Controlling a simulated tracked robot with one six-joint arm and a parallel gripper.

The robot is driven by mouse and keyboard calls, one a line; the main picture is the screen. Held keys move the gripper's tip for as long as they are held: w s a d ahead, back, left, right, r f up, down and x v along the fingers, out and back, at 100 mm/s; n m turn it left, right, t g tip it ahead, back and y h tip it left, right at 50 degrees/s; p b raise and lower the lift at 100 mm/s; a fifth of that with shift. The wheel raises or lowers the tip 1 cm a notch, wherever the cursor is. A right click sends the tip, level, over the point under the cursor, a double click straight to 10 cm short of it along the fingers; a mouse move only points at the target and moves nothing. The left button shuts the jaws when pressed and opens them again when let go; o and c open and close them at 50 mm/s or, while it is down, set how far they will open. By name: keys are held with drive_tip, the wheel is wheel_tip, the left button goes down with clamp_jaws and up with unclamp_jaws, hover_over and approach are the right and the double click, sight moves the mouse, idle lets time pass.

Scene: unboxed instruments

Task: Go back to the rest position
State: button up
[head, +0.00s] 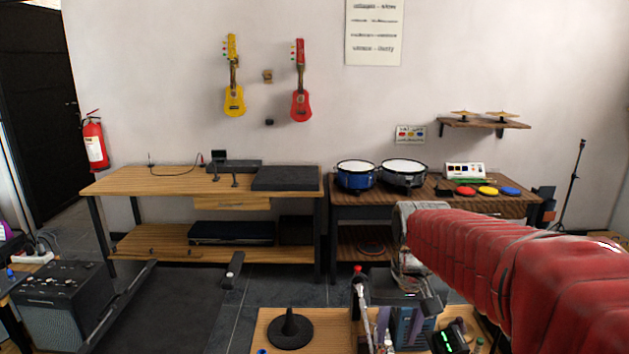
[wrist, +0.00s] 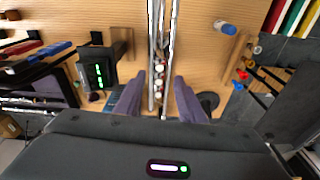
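My gripper (wrist: 160,85) shows in the wrist view with its two purple-grey fingers apart, pointing down at a wooden table top (wrist: 205,35). A slim silver instrument with keys (wrist: 158,40), like a flute, runs between and beyond the fingers. Bare wood shows on both sides of it, and I see no grip on it. In the head view my red-sleeved arm reaches in from the right, over the near table (head: 265,320).
A black cone stand (head: 290,328) and a device with a green display (head: 447,340) are on the near table; the device also shows in the wrist view (wrist: 98,72). Drums (head: 403,172) stand on the back right bench. An amplifier (head: 63,305) is at left.

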drive_tip(key=s+r+n+t, duration=0.1)
drive_tip(key=s+t, duration=0.3)
drive_tip(key=s, duration=1.3)
